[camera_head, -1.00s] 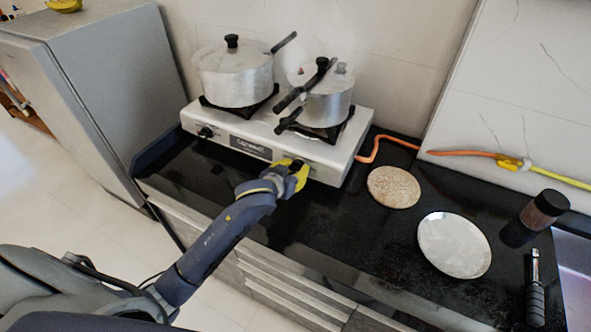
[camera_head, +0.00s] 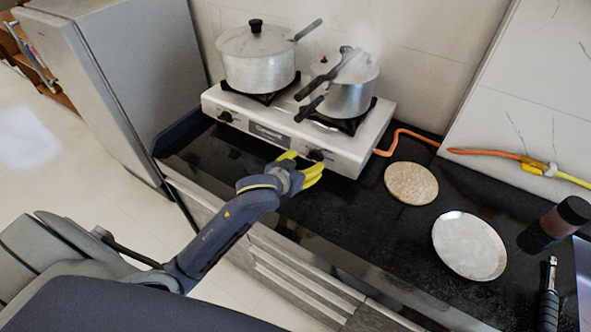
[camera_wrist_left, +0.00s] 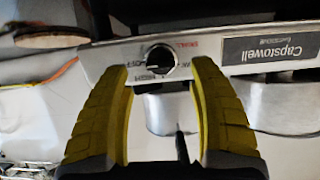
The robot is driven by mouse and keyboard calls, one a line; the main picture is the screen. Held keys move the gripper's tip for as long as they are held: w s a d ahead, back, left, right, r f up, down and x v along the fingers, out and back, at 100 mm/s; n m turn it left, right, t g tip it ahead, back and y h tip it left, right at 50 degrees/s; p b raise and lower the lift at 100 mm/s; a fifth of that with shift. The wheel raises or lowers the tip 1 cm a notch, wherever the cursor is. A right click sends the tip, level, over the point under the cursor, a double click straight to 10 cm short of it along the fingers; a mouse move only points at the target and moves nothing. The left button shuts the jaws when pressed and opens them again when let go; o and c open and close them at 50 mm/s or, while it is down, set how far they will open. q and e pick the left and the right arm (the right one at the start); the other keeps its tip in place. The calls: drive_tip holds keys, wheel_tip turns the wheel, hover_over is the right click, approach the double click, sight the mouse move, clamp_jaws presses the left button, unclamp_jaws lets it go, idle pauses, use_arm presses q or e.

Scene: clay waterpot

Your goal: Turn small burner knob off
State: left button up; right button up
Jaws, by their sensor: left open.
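The white two-burner stove (camera_head: 270,127) stands on the black counter. Its right-hand black knob (camera_head: 316,155) is on the front panel below the smaller pot and shows just beyond my left gripper. My left gripper (camera_head: 304,165) has yellow fingers spread open, a little in front of the panel and apart from the knob. In the left wrist view the round knob (camera_wrist_left: 160,59) lies just past the gap between the open fingers (camera_wrist_left: 163,75), with small printed labels around it. I cannot tell its exact setting. My right gripper is not in view.
A large lidded pot (camera_head: 257,65) and a smaller steaming pot (camera_head: 350,95) sit on the burners. The other knob (camera_head: 226,117) is at left.

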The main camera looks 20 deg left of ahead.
use_arm(q)
drive_tip(key=v, duration=0.6)
drive_tip(key=shift+s, duration=0.2)
drive_tip(key=shift+r, duration=0.1)
